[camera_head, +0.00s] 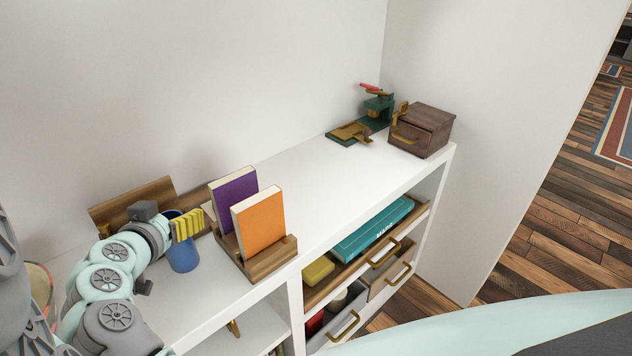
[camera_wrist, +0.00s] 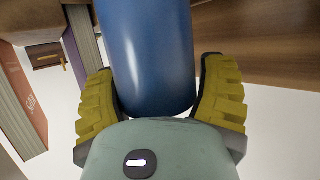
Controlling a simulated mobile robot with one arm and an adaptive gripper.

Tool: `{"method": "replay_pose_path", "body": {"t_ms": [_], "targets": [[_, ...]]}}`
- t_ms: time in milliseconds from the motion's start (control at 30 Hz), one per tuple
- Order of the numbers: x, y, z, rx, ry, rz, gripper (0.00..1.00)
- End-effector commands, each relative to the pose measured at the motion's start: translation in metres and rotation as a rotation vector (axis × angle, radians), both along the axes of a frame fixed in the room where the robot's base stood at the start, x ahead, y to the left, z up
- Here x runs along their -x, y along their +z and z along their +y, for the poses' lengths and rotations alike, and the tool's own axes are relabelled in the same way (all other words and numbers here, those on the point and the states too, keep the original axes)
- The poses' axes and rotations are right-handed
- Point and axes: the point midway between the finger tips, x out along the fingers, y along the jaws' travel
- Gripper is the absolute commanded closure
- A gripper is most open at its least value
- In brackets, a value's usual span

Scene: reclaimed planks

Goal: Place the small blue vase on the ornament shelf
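The small blue vase (camera_head: 183,256) is at the left part of the white cabinet top (camera_head: 320,180). In the wrist view the vase (camera_wrist: 150,60) fills the middle, between the yellow fingers. My gripper (camera_head: 188,225) is around its upper part and looks shut on it, with a finger against each side (camera_wrist: 155,85). The vase looks upright. I cannot tell whether its base touches the cabinet top. A wooden piece with raised boards (camera_head: 128,203) stands just behind the gripper, partly hidden by it. I cannot tell whether this is the ornament shelf.
A wooden book holder with a purple book (camera_head: 233,188) and an orange book (camera_head: 259,222) stands close right of the vase. A wooden drawer box (camera_head: 425,128) and a green device (camera_head: 378,107) are at the far end. The cabinet top between is clear.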

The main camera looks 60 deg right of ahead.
Motion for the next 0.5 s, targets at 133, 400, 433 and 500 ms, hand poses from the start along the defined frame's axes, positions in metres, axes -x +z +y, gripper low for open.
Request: {"method": "replay_pose_path", "body": {"t_ms": [133, 400, 433, 500], "targets": [[0.0005, 0.0001, -0.0006, 0.0, -0.002, 0.0, 0.13], [0.0006, 0.0001, -0.0007, 0.0, -0.002, 0.0, 0.06], [0.0006, 0.0003, -0.0008, 0.0, -0.002, 0.001, 0.06], [0.0005, 0.0021, -0.0007, 0.0, -0.002, 0.001, 0.06]]}}
